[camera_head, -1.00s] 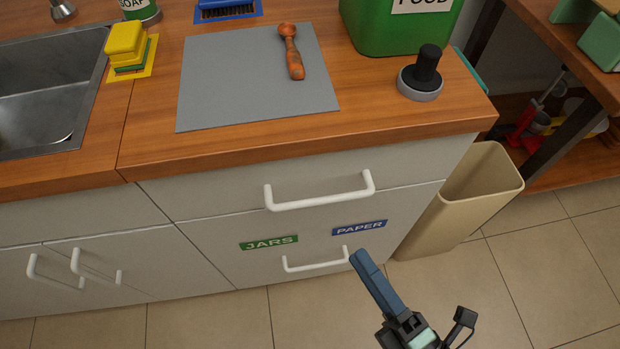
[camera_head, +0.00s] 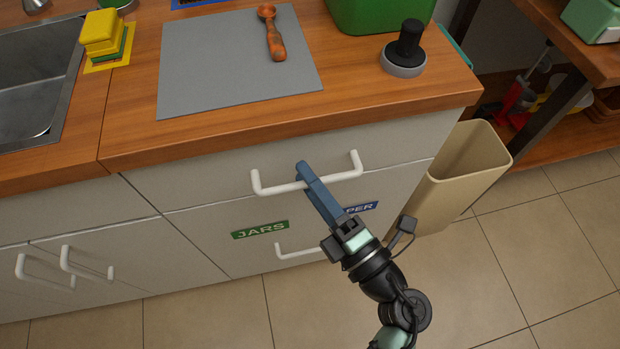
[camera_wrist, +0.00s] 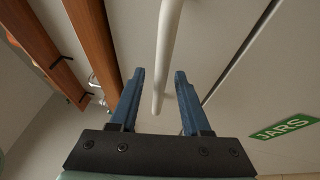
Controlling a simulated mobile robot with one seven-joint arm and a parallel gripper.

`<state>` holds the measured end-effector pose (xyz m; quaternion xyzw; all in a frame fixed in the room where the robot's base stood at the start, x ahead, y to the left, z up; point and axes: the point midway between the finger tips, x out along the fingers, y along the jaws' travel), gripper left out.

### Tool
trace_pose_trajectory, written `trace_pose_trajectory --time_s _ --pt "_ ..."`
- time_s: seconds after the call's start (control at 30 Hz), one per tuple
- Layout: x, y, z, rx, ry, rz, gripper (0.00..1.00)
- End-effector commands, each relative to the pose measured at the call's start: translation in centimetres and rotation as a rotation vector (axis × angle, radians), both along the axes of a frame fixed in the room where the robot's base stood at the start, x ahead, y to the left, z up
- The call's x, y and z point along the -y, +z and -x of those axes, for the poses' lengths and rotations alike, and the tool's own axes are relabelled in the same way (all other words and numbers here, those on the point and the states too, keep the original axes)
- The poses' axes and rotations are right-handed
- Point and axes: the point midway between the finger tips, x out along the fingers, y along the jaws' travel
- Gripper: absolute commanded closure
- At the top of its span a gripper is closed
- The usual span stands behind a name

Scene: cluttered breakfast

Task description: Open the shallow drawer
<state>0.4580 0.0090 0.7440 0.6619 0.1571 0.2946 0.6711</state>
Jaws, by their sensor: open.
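The shallow drawer (camera_head: 230,172) is the upper drawer under the counter and looks shut. Its white bar handle (camera_head: 275,188) runs across its front. My gripper (camera_head: 302,172) is at the middle of this handle, its blue fingers pointing at the drawer front. In the wrist view, my gripper (camera_wrist: 156,80) is open and the handle (camera_wrist: 168,45) passes between the two fingertips. I cannot tell whether a finger touches the handle.
A deeper drawer with a green JARS label (camera_head: 260,229) and a partly hidden PAPER label is below. A beige bin (camera_head: 465,175) stands right of the cabinet. Floor in front is clear.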

Motion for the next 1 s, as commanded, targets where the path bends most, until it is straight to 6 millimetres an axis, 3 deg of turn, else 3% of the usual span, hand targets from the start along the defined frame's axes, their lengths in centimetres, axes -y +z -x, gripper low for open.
trace_pose_trajectory --time_s 0.07,0.33,1.0 --pt "0.0 0.0 0.01 0.0 0.0 0.0 0.53" --pt "0.02 -0.02 0.04 0.0 0.0 0.0 1.0" --pt "0.05 -0.08 0.07 -0.001 0.0 0.001 1.0"
